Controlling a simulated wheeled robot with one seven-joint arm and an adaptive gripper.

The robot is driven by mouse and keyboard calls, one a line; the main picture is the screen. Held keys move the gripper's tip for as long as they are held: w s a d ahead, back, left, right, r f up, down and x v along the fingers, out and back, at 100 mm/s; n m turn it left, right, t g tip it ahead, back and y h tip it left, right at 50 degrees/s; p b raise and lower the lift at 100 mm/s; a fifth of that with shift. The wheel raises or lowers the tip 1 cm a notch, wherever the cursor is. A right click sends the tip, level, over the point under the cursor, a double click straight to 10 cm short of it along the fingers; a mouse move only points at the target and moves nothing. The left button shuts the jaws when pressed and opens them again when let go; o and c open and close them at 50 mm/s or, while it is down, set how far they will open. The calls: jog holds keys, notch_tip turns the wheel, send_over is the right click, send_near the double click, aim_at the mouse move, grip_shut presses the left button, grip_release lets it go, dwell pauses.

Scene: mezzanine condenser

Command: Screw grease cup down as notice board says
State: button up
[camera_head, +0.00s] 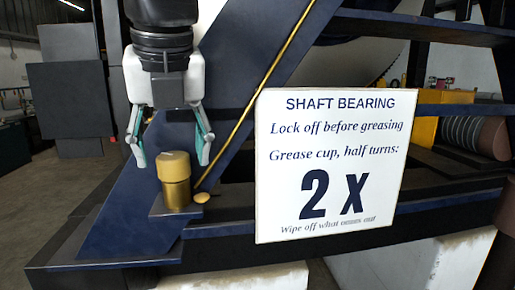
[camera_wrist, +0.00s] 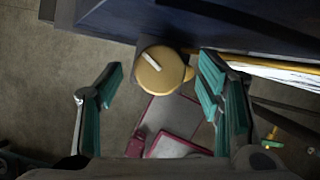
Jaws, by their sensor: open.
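The brass grease cup (camera_head: 175,182) stands upright on a small blue ledge, with a paler yellow cap on top. In the wrist view the cap (camera_wrist: 160,72) is seen from above, with a pale bar mark across it. My gripper (camera_head: 172,163) points down with its fingers spread around the top of the cup, not touching it. In the wrist view the teal-padded fingers (camera_wrist: 158,82) are apart, with the cap between and beyond them. The white notice board (camera_head: 327,165) reads "Shaft bearing, lock off before greasing, grease cup, half turns: 2 x, wipe off what oozes out".
A small yellow blob (camera_head: 201,197) lies beside the cup's foot. Blue frame beams (camera_head: 130,215) surround the ledge. The board stands close on the right. Open floor (camera_head: 50,185) lies left.

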jog(key=shift+w+a+f, duration=0.1)
jog(key=shift+w+f, duration=0.1)
jog(key=shift+f, duration=0.35)
jog(key=c, duration=1.1)
jog(key=shift+c, duration=0.2)
jog(key=shift+s+r+m+p, duration=0.1)
jog(key=shift+m+p, duration=0.3)
jog(key=m+h+p, duration=0.1)
jog(key=m+p, duration=0.1)
jog(key=shift+s+a+m+p, duration=0.1)
jog(key=shift+m+p, duration=0.3)
jog(key=m+h+p, duration=0.2)
jog(key=m+p, duration=0.2)
jog(key=m, duration=0.1)
jog(key=shift+a, duration=0.15)
jog(key=m, duration=0.2)
jog(key=m+h+p, duration=0.1)
jog(key=m, duration=0.1)
jog(key=shift+a+h+p, duration=0.1)
jog(key=shift+h+p, duration=0.2)
jog(key=shift+w+m+g+h, duration=0.15)
jog(key=shift+m+g+h, duration=0.25)
jog(key=shift+m, duration=0.75)
jog(key=shift+w+m+g+h, duration=0.2)
jog(key=shift+m+g, duration=0.3)
jog(key=shift+m, duration=0.65)
